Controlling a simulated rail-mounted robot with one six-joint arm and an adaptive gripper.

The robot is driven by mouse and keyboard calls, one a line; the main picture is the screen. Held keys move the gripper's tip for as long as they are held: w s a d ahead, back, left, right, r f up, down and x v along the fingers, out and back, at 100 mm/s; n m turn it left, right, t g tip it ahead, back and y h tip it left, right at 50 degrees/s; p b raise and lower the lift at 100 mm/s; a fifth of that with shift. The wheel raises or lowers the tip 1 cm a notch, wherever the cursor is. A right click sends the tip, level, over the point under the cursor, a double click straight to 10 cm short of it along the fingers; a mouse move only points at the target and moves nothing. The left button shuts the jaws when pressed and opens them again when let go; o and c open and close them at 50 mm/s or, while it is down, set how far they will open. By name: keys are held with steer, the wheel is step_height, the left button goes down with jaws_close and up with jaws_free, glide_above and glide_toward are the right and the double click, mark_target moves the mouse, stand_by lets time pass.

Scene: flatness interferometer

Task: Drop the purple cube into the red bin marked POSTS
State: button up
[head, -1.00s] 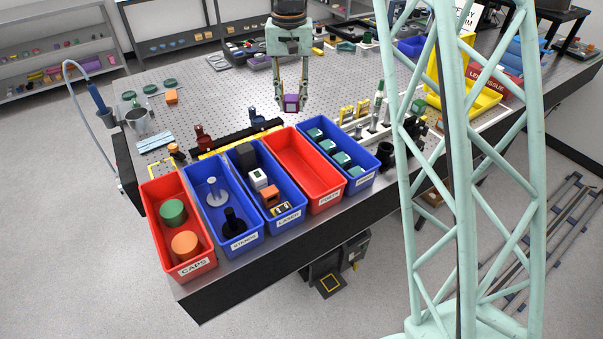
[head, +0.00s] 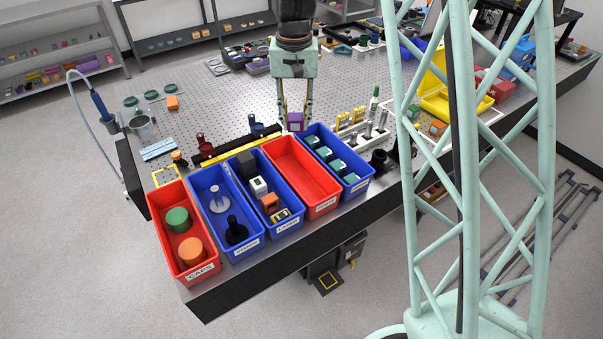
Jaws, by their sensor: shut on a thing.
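The purple cube (head: 296,122) is in my gripper (head: 295,118), which points down and is shut on it. The cube hangs near the far end of the empty red bin (head: 314,207). Its front label is small, but this bin stands between two blue bins and appears to be the POSTS one. In the picture the cube overlaps the bin's back rim area; I cannot tell exactly how high it is above it.
Left of the empty bin are a blue bin with blocks (head: 290,226), a blue bin with stands (head: 243,248) and the red CAPS bin (head: 205,274). Right of it is a blue bin with teal blocks (head: 363,187). Posts (head: 367,130) stand behind, at right.

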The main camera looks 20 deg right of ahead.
steer(key=s+r+p, duration=0.2)
steer(key=s+p, duration=0.4)
steer(key=s, duration=0.3)
steer(key=shift+s+r+p, duration=0.3)
steer(key=shift+f, duration=0.1)
steer(key=shift+f+b, duration=1.55)
steer(key=shift+f, duration=1.3)
steer(key=o, duration=1)
